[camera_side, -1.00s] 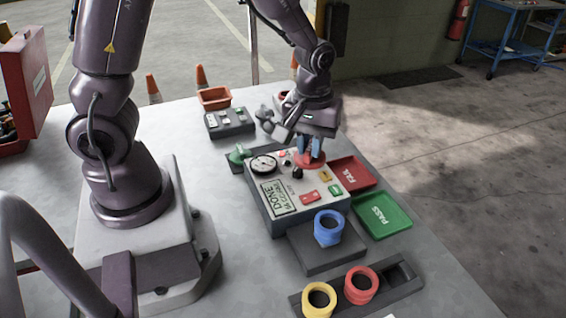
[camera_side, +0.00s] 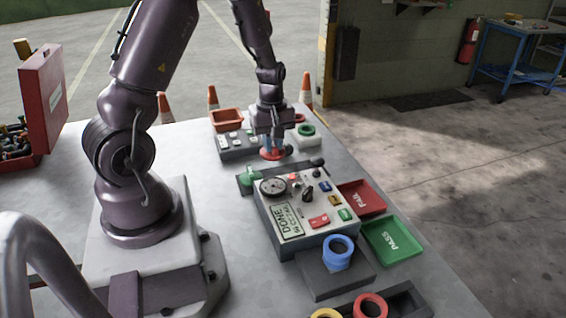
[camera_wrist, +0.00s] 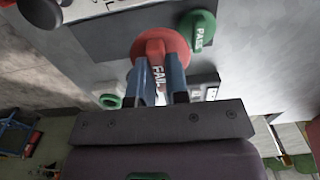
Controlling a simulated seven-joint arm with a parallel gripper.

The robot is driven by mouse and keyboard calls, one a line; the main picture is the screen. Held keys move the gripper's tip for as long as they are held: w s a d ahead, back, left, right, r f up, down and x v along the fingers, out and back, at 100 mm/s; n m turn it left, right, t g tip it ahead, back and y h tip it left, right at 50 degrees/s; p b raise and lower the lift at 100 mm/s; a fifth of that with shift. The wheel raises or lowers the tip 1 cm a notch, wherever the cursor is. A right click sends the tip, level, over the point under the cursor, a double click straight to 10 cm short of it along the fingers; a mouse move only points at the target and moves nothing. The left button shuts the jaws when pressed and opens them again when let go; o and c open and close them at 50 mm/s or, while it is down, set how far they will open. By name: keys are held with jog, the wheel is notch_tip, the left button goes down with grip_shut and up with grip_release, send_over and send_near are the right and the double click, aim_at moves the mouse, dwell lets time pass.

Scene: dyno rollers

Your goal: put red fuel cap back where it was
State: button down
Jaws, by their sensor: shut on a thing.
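My gripper (camera_side: 272,145) is shut on a red cap (camera_side: 272,154). In the wrist view the cap (camera_wrist: 175,42) is a round red disc with a raised grip marked FAIL, held between two blue fingers (camera_wrist: 160,92). It is near the back edge of a dark plate (camera_side: 242,182); I cannot tell its exact height. A green cap (camera_side: 250,177) sits at the left end of that plate and reads PASS in the wrist view (camera_wrist: 198,30).
A console (camera_side: 292,236) with gauge and buttons stands in front of the plate. A switch box (camera_side: 237,147) and an orange bin (camera_side: 226,117) are behind left. Red (camera_side: 376,206) and green (camera_side: 410,248) trays lie right.

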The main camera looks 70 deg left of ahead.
aim_at(283, 152)
jog(key=w+f, duration=0.1)
jog(key=w+a+f, duration=0.1)
jog(key=f, duration=0.1)
jog(key=w+a+f, duration=0.1)
jog(key=f, duration=0.1)
jog(key=shift+w+a+f, duration=0.15)
jog(key=shift+w, duration=0.05)
jog(key=shift+w+a+f, duration=0.1)
jog(key=shift+f, duration=1.5)
jog(key=c, duration=1.1)
grip_release()
jog(key=shift+f, duration=0.15)
